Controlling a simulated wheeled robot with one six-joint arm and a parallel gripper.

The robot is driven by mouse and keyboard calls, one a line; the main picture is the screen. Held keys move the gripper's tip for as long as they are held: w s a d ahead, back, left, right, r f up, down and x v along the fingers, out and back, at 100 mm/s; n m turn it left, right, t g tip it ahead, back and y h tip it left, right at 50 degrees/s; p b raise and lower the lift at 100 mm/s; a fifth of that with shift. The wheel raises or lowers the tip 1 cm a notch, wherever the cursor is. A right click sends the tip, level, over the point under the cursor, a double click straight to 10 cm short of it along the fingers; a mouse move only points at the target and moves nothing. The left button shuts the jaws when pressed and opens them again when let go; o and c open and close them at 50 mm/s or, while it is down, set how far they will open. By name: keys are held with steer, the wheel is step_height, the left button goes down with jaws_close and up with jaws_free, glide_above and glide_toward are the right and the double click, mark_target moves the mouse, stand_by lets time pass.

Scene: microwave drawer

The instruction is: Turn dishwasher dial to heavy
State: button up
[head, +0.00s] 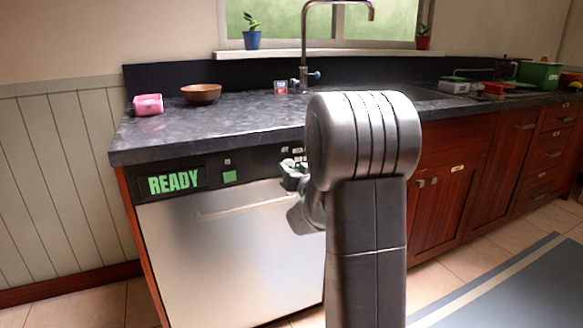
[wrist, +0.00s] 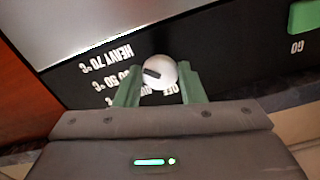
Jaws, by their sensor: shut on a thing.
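The dishwasher (head: 230,250) has a steel door and a black control panel along its top, under the counter. Its display (head: 174,181) reads READY in green. In the wrist view the round white dial (wrist: 160,72) has a dark pointer mark aimed to the left, and labels beside it include "HEAVY 70 °C" (wrist: 108,62), seen upside down. My gripper (wrist: 160,84) has its two green fingers on either side of the dial and is shut on it. In the head view my gripper (head: 292,174) is at the panel, and my arm hides the dial.
A green GO button (wrist: 304,16) is on the panel, also visible in the head view (head: 230,177). The dark countertop (head: 240,125) overhangs the panel. On it are a pink cup (head: 148,104) and a brown bowl (head: 201,94). Tiled floor and a blue rug (head: 520,290) lie at right.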

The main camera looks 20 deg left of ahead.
stand_by(0.3)
steer(key=o, duration=1)
steer(key=p+v, duration=0.2)
steer(key=v, duration=1.1)
steer(key=shift+s+d, duration=0.25)
steer(key=shift+d, duration=0.1)
